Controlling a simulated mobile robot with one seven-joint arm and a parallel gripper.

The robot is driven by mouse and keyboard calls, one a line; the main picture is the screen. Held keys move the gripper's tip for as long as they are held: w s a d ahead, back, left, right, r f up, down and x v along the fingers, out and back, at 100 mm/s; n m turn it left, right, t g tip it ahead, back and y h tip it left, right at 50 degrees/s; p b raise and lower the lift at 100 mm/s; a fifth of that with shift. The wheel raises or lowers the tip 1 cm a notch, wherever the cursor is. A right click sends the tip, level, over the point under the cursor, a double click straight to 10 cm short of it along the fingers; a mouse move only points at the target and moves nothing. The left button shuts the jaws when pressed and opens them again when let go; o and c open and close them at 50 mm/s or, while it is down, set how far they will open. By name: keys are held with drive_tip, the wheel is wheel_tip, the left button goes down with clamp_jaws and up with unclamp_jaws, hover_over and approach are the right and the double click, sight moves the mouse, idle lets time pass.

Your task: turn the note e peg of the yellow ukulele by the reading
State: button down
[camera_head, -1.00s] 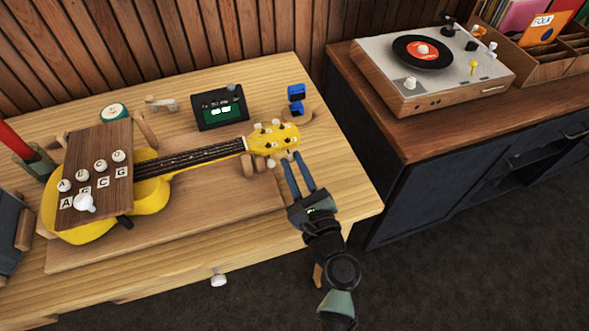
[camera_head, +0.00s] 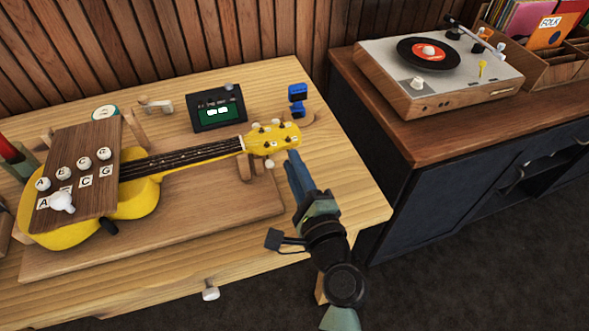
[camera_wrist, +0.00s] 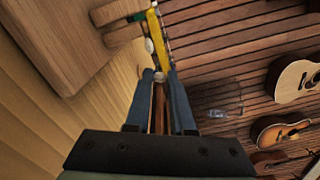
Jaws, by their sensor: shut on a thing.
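The yellow ukulele (camera_head: 132,203) lies on a wooden board with its yellow headstock (camera_head: 262,141) to the right. Pale pegs stick out on both sides of the headstock; one near-side peg (camera_head: 270,164) is free. My gripper (camera_head: 292,156) is at the headstock's near right side. In the wrist view, its blue fingers (camera_wrist: 160,78) are shut on a pale tuning peg (camera_wrist: 160,76), with another peg (camera_wrist: 149,45) beyond. In the head view the fingers hide the held peg.
A wooden panel (camera_head: 75,170) with several white knobs and letter tiles lies over the ukulele's body. A blue device (camera_head: 297,94) stands behind the headstock. A record player (camera_head: 425,90) is on the right cabinet. The table (camera_head: 345,190) is clear right of my gripper.

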idle(0.4)
drive_tip(key=c, duration=1)
unclamp_jaws()
drive_tip(key=shift+c, duration=0.2)
drive_tip(key=b+v, duration=0.1)
drive_tip(key=v, duration=1.2)
